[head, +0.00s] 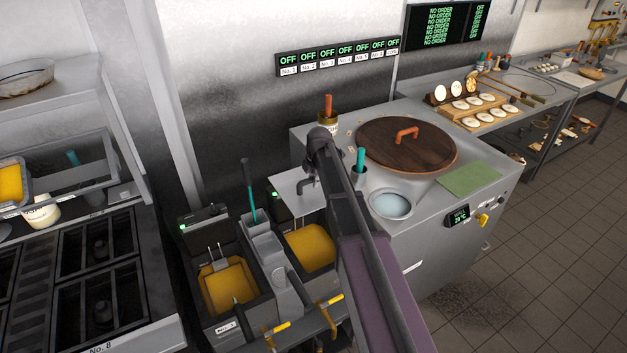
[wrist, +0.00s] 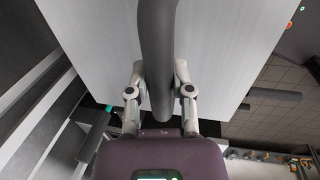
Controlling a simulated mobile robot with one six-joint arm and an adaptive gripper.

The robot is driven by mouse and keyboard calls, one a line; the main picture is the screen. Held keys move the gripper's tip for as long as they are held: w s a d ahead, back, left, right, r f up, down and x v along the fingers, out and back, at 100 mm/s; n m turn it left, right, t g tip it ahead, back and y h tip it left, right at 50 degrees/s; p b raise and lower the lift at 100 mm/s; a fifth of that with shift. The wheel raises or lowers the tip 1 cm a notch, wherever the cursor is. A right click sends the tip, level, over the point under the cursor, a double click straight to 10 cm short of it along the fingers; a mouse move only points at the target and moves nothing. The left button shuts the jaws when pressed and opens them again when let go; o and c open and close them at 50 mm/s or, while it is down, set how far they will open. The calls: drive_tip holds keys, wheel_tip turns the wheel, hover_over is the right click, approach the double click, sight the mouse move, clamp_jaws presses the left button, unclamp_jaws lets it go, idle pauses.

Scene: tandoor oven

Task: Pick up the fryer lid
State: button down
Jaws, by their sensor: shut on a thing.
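The fryer lid is a pale metal sheet with a thick dark handle. In the wrist view the sheet (wrist: 85,45) fills much of the picture, and the handle (wrist: 156,40) runs between the fingers of my gripper (wrist: 158,76). The gripper is shut on this handle. In the head view the lid (head: 287,186) shows beside the fryer, left of the round wooden cover, and my arm hides its right part. My gripper (head: 309,182) is small there, at the lid, partly hidden by the arm.
Below the lid are a fryer basin with yellow oil (head: 310,247) and another with a basket (head: 228,288). The tandoor with its wooden cover (head: 405,146) stands right. A teal-handled tool (head: 249,190) stands upright left of the lid. The floor (head: 545,215) at right is clear.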

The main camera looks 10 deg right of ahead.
sight(313, 189)
drive_tip(key=shift+r+p, duration=0.3)
drive_tip(key=shift+r, duration=0.2)
drive_tip(key=shift+r, duration=0.15)
idle(0.4)
drive_tip(key=shift+r+p, duration=1.9)
drive_tip(key=shift+p, duration=0.15)
drive_tip(key=shift+f, duration=0.2)
wheel_tip(313, 189, down, 8)
drive_tip(key=b, duration=0.9)
drive_tip(key=shift+f, duration=0.25)
drive_tip(key=shift+s, duration=0.1)
